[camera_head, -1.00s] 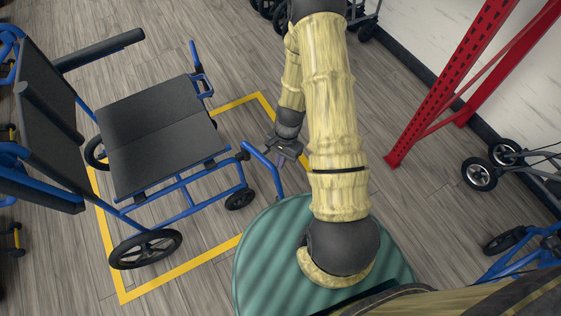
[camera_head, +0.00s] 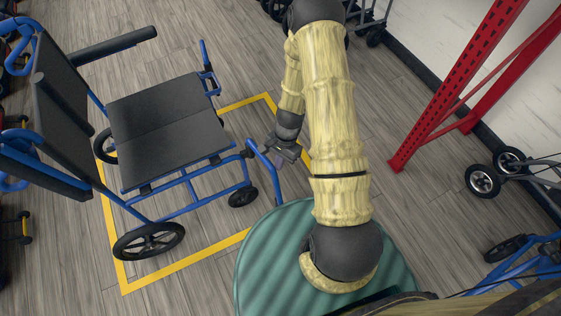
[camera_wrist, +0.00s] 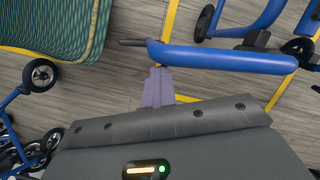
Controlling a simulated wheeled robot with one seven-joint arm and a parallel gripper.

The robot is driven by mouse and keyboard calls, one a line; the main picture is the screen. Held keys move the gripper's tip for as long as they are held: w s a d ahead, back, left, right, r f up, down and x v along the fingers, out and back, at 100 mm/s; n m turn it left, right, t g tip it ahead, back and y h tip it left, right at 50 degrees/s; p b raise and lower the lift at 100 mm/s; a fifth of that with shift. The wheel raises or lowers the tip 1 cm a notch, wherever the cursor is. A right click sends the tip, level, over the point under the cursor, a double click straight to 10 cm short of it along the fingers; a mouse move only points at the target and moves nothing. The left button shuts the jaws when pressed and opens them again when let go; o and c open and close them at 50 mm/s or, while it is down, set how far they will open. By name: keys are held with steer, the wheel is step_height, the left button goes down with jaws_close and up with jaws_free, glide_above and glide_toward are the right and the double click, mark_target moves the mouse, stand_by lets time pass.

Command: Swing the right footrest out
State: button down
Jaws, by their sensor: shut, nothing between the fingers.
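The blue wheelchair (camera_head: 170,125) stands at left with its black seat facing right. Its right footrest (camera_head: 268,175) is a bent blue tube at the near front corner, slanting toward the lower right. In the wrist view this footrest (camera_wrist: 220,57) lies as a blue bar across the picture, with a dark end at left. My gripper (camera_head: 272,149) is shut and empty, beside the upper part of the tube. In the wrist view its fingertips (camera_wrist: 157,72) are right by the bar near its left end; whether they touch is unclear.
A green striped round surface (camera_head: 290,250) lies below my arm, close to the footrest's lower end. Yellow floor tape (camera_head: 185,265) frames the wheelchair. A red rack post (camera_head: 440,110) and another wheeled frame (camera_head: 525,260) stand at right. Floor between the tape and rack is clear.

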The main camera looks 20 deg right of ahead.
steer(key=w+d+r+p, duration=0.2)
steer(key=d+r, duration=0.3)
steer(key=r, duration=0.4)
steer(key=shift+w+d+r, duration=0.3)
steer(key=shift+w+d, duration=0.05)
steer(key=shift+w, duration=0.15)
steer(key=s+a+r+n+t+h, duration=0.1)
steer(key=s+a+r+n, duration=0.2)
steer(key=r, duration=0.4)
steer(key=s+a+r+n+t+h, duration=0.1)
steer(key=s+r+n+t, duration=0.2)
steer(key=r, duration=0.5)
steer(key=s+a+r+n, duration=0.3)
steer(key=s+r+n, duration=0.15)
steer(key=r, duration=0.25)
step_height(320, 180, up, 20)
steer(key=w+p, duration=0.1)
steer(key=p, duration=1.9)
steer(key=shift+d+r+n+p, duration=0.2)
steer(key=shift+d+n+p, duration=0.05)
steer(key=shift+n+p, duration=0.15)
